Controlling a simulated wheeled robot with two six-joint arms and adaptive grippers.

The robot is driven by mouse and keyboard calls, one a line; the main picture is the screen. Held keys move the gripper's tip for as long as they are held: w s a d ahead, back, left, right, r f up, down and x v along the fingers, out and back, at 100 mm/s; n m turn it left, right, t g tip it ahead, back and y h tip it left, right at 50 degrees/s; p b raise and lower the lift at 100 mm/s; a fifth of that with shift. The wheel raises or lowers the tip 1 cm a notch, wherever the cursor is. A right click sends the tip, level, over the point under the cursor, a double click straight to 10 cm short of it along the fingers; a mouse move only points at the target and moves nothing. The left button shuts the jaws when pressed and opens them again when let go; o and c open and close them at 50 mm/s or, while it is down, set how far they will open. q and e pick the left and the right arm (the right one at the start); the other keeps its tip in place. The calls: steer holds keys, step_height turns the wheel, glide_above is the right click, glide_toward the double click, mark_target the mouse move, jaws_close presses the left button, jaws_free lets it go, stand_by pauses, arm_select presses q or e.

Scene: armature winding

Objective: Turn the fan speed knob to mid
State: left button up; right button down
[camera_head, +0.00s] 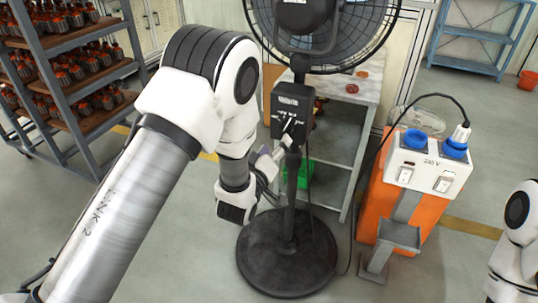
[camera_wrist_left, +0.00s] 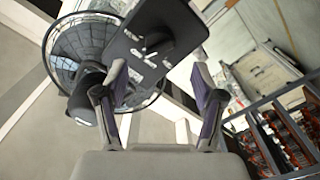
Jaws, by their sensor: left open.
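A black pedestal fan stands in the middle of the head view, with a dark control box (camera_head: 291,104) on its pole. The fan speed knob (camera_head: 290,124) is on the front of this box, among white markings. In the left wrist view the box's panel (camera_wrist_left: 177,22) fills the upper middle, with the dark knob (camera_wrist_left: 158,44) on it. My left gripper (camera_head: 279,153) is just below and in front of the box. In the left wrist view its two fingers (camera_wrist_left: 160,78) are spread, with nothing between them, short of the panel. My right gripper is out of view.
An orange stand with a white 230 V socket box (camera_head: 427,168) is right of the fan, with a cable hanging from it. A grey table (camera_head: 355,90) is behind the fan. A shelf rack (camera_head: 75,84) with motor parts is at left. The fan's round base (camera_head: 287,262) rests on the floor.

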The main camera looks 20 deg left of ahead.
arm_select(q)
steer(key=s, duration=0.5)
steer(key=shift+a, duration=0.1)
